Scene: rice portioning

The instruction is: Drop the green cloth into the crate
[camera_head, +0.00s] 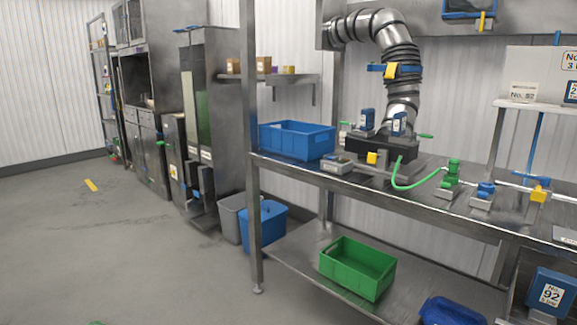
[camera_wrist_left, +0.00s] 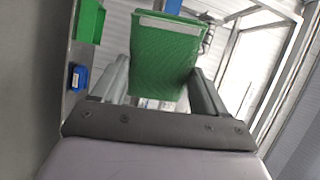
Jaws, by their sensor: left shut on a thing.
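In the left wrist view my left gripper (camera_wrist_left: 160,80) has its fingers on either side of a green woven cloth (camera_wrist_left: 165,50), shut on it. The cloth has a pale strip near its top edge. A blue crate (camera_head: 297,142) stands on the steel table at its left end in the head view. A green crate (camera_head: 357,268) stands on the lower shelf, looking empty. It seems to show at the upper left of the left wrist view (camera_wrist_left: 88,20). Neither gripper shows clearly in the head view; a small green patch (camera_head: 97,322) touches its bottom edge.
The steel table (camera_head: 440,215) also carries a black device, a green hose and several valves. A blue container (camera_head: 450,311) lies on the lower shelf (camera_head: 300,245). Open floor (camera_head: 110,240) lies left.

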